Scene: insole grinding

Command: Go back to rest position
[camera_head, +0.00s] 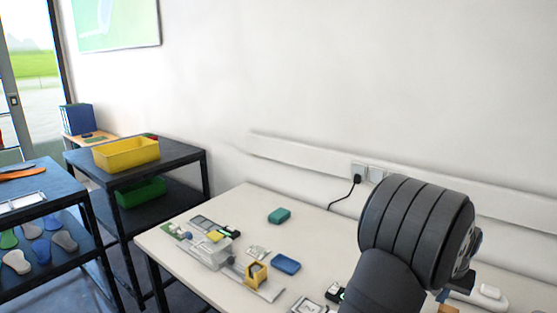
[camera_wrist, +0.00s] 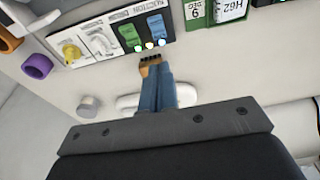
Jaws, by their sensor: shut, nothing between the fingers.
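My gripper (camera_wrist: 151,64) shows in the wrist view, with blue fingers and tan-brown tips. The fingers are together with nothing held between them. They extend over a pale surface, in front of a panel (camera_wrist: 112,38) with a yellow knob and green and blue pieces. A white rounded object (camera_wrist: 128,103) lies behind the fingers in the picture, partly hidden by them. In the head view my dark arm fills the lower right, and I cannot clearly make out the fingertips there.
The white table (camera_head: 170,240) carries a clear box (camera_head: 212,255), a yellow holder (camera_head: 256,274), a blue block (camera_head: 286,264) and a teal block (camera_head: 279,215). Dark shelves with a yellow bin (camera_head: 126,154) stand at left. A purple ring (camera_wrist: 37,66) lies left in the wrist view.

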